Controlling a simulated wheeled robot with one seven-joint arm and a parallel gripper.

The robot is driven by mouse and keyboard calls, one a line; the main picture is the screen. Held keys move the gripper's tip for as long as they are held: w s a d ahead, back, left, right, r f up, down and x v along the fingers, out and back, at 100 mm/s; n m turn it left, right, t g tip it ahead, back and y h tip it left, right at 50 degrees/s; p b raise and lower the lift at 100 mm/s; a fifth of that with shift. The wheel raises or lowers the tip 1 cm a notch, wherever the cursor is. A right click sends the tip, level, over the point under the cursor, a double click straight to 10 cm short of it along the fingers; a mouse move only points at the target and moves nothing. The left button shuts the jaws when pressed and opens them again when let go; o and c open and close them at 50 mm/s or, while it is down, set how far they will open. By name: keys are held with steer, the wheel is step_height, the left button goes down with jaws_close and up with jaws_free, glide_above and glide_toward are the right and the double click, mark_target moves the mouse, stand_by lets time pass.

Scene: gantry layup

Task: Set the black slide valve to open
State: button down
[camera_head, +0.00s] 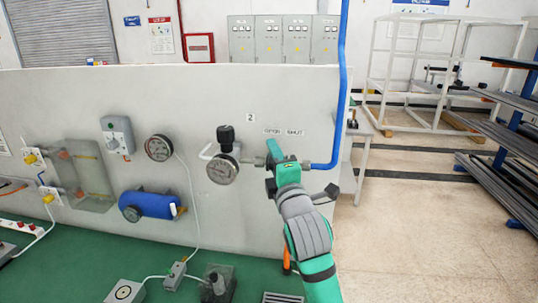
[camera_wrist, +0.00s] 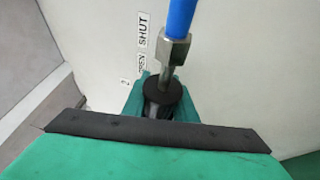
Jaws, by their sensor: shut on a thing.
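The black slide valve shows in the wrist view as a round black sleeve (camera_wrist: 163,90) against a silver hex fitting with a blue pipe. My gripper (camera_head: 278,160) is at the panel just below the OPEN label (camera_head: 271,131) and the SHUT label (camera_head: 294,132). Its teal fingers (camera_wrist: 160,110) are on both sides of the black sleeve and shut on it. In the head view my gripper hides most of the valve. I cannot tell for certain which setting the sleeve is at.
A pressure gauge (camera_head: 222,169) with a black knob (camera_head: 226,138) is close to the left of my gripper. The blue pipe (camera_head: 341,90) runs up on the right. A blue cylinder (camera_head: 152,204) is further left. The green bench top (camera_head: 75,262) lies below.

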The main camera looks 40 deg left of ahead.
steer(key=shift+s+a, duration=0.15)
steer(key=shift+a, duration=0.05)
steer(key=c, duration=1.4)
jaws_free()
steer(key=shift+s+a, duration=0.1)
steer(key=shift+c, duration=0.2)
steer(key=v, duration=1.1)
steer(key=shift+w, duration=0.2)
